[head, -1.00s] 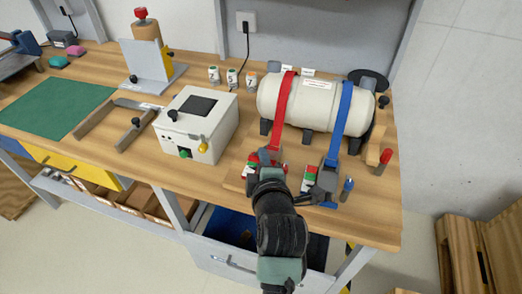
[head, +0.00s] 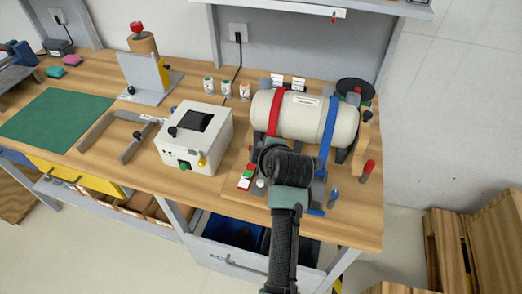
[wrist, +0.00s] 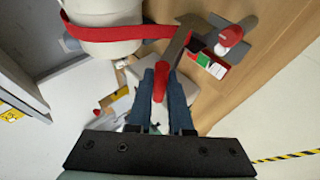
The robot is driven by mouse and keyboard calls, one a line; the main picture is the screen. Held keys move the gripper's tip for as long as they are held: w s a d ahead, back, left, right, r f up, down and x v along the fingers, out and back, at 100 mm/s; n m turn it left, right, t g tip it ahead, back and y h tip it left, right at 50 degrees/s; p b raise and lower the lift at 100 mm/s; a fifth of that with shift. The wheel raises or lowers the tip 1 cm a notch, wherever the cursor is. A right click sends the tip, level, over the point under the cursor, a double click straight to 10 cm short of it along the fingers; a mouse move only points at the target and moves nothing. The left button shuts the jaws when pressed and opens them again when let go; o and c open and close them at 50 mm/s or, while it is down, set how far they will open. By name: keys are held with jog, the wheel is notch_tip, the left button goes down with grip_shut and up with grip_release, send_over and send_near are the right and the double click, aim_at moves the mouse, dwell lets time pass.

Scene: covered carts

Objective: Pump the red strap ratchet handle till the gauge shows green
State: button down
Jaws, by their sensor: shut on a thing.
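A cream tank (head: 295,117) lies on the bench with a red strap (head: 275,112) and a blue strap (head: 329,125) around it. The red strap also shows in the wrist view (wrist: 125,33), leading to a grey metal ratchet (wrist: 178,42). My gripper (wrist: 161,82) is shut on the red-ended ratchet handle (wrist: 160,80), which lies between its dark blue fingers. Beside the ratchet is the gauge (wrist: 212,65) with red, green and white areas; its reading is unclear. In the head view my arm hides the fingers and most of the ratchet, while the gauge (head: 246,178) shows to the left.
The blue strap's ratchet is partly hidden by my arm, its blue-tipped lever (head: 335,195) close on the right. A red-topped peg (head: 368,168) stands farther right. A white box (head: 193,140) stands to the left, with small cans (head: 226,89) behind it.

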dwell(0.3)
jog(key=c, duration=0.8)
grip_release()
jog(key=shift+c, duration=0.2)
jog(key=b+v, duration=0.1)
jog(key=v, duration=1.2)
